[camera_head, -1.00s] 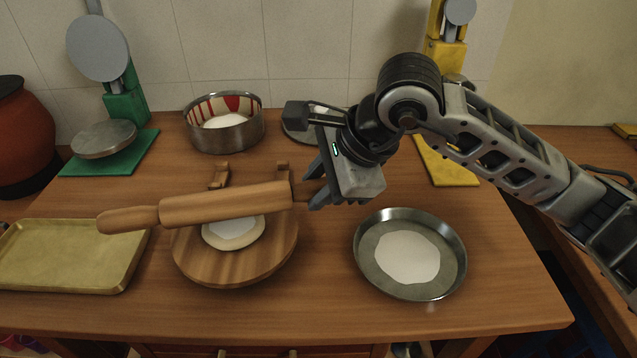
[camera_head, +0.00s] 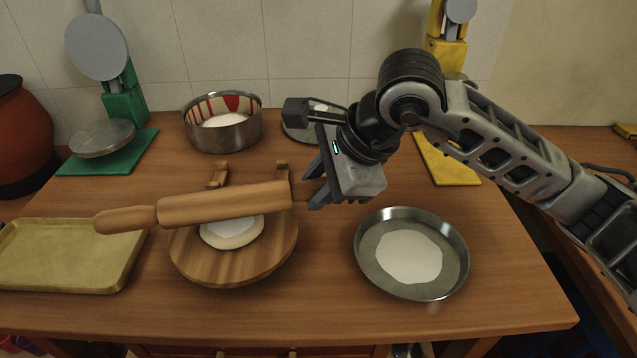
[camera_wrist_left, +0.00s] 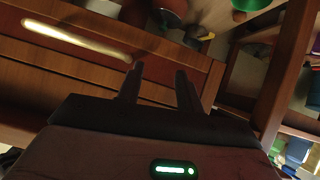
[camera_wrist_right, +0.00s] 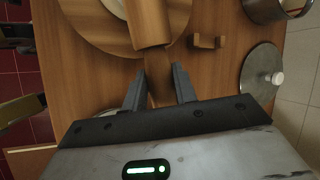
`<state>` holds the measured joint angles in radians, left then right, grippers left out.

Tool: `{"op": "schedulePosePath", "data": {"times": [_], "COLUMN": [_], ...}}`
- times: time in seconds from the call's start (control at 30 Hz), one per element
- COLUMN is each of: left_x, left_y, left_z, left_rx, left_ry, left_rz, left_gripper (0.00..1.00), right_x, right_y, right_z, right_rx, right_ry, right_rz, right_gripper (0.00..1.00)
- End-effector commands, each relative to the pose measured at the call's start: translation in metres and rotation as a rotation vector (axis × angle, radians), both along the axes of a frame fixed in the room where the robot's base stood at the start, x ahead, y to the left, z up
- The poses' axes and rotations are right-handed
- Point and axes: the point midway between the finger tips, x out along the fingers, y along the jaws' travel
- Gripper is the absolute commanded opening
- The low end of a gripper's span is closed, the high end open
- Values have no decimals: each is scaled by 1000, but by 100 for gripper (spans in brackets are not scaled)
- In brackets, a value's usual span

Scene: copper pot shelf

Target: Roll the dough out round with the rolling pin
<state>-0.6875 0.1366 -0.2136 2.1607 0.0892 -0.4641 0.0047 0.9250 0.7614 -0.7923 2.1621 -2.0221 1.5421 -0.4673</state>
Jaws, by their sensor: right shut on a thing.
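The wooden rolling pin (camera_head: 225,203) lies across the view above the round wooden board (camera_head: 240,268). My right gripper (camera_head: 313,188) is shut on the pin's right handle; the handle (camera_wrist_right: 160,85) shows between the fingers in the right wrist view. The dough (camera_head: 240,238) is a pale round disc on the board, with white flour on top; the pin hides its far part. I cannot tell whether the pin touches the dough. My left gripper (camera_wrist_left: 160,80) shows only in its wrist view, open and empty, facing drawer fronts.
A round metal pan with flour (camera_head: 460,260) is right of the board. A gold tray (camera_head: 125,275) is at the left. A pot (camera_head: 225,135), wooden rests (camera_head: 283,167) and a green press (camera_head: 125,165) stand behind. The front table strip is clear.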

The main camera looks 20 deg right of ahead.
Motion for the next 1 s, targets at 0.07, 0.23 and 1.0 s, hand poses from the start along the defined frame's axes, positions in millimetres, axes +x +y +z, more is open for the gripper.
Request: {"op": "schedulePosePath", "data": {"times": [0.07,0.23,1.0], "left_x": [-3,-3,-4], "left_y": [0,0,0], "left_z": [-6,-9,-17], "left_rx": [3,4,4], "left_ry": [12,13,14], "left_rz": [-3,-3,-3], "left_gripper": [36,36,36], "right_x": [0,0,0], "right_y": [0,0,0], "right_z": [0,-1,-3], "right_rx": [2,1,2], "right_ry": [-3,-3,-2], "right_rz": [0,-1,0], "right_gripper": [5,5,5]}}
